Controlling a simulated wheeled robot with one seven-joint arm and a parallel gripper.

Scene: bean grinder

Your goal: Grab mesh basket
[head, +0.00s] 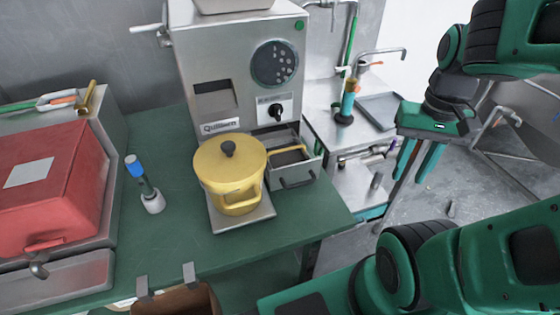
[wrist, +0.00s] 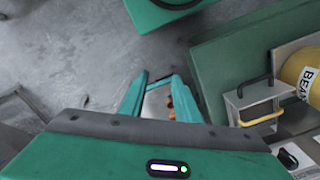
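What looks like the mesh basket (head: 291,158), dark inside and with a yellow handle, sits in the pulled-out metal drawer (head: 297,178) of the grinder in the head view. In the wrist view the drawer (wrist: 252,98) and the yellow handle (wrist: 262,119) show at the right; the mesh itself is too small to make out. My gripper (head: 416,172) hangs over the floor, to the right of the drawer and well apart from it. In the wrist view its two green fingers (wrist: 160,78) are spread, with nothing held between them.
A yellow lidded pot (head: 228,188) stands on a plate in front of the grinder (head: 240,75), left of the drawer. A red box (head: 50,195) and a blue-tipped tool (head: 147,190) are further left on the green table (head: 165,235). A metal sink counter (head: 320,120) stands behind.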

